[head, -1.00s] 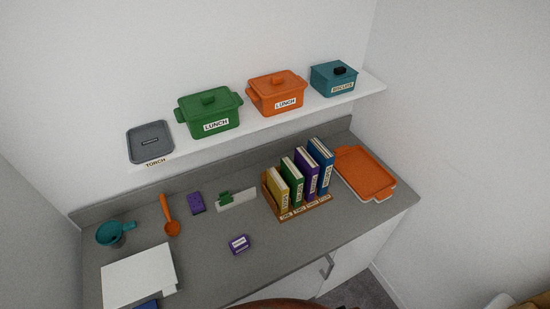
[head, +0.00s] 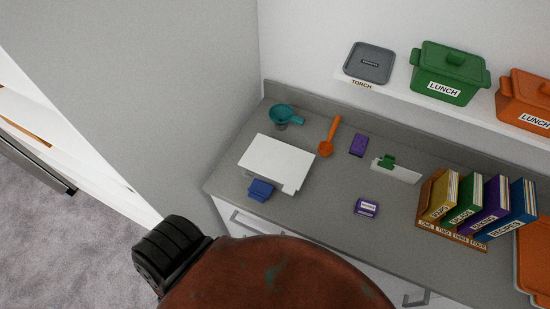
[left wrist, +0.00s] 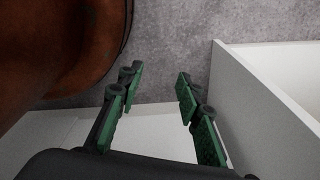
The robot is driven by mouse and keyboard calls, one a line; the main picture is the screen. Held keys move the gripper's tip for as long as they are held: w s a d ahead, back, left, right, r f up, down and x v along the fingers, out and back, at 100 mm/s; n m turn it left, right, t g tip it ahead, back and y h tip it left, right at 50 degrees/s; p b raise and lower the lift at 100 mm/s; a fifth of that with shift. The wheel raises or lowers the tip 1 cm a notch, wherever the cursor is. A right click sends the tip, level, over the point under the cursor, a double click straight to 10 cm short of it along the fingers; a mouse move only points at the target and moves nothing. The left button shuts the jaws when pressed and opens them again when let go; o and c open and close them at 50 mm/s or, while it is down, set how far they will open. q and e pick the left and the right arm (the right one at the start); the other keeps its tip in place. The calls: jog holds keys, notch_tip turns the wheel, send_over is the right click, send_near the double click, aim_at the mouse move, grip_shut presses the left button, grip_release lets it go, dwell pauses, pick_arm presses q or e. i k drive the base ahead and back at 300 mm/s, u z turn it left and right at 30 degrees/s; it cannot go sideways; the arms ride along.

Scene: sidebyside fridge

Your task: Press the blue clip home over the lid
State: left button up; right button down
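The blue clip (head: 261,190) is at the front edge of the white flat box or lid (head: 277,161), on the left part of the grey counter. The clip looks tilted out from that edge. Whether it grips the edge cannot be told. My left gripper (left wrist: 157,106) shows in the left wrist view with its green-padded fingers spread apart and nothing between them. It is over grey floor and a pale surface, with neither clip nor lid recognisable there. Its fingers do not show in the head view. My right gripper is not in view.
A teal cup (head: 285,117), orange spoon (head: 328,141), purple block (head: 358,145), purple labelled box (head: 367,208) and green clip (head: 386,161) are on the counter (head: 320,207). A rack of books (head: 470,211) stands right. A wall (head: 170,85) closes the left side.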

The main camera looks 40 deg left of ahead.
aim_at(259, 191)
jog(key=z, duration=0.7)
jog(key=k, duration=1.5)
jog(key=u, duration=2.15)
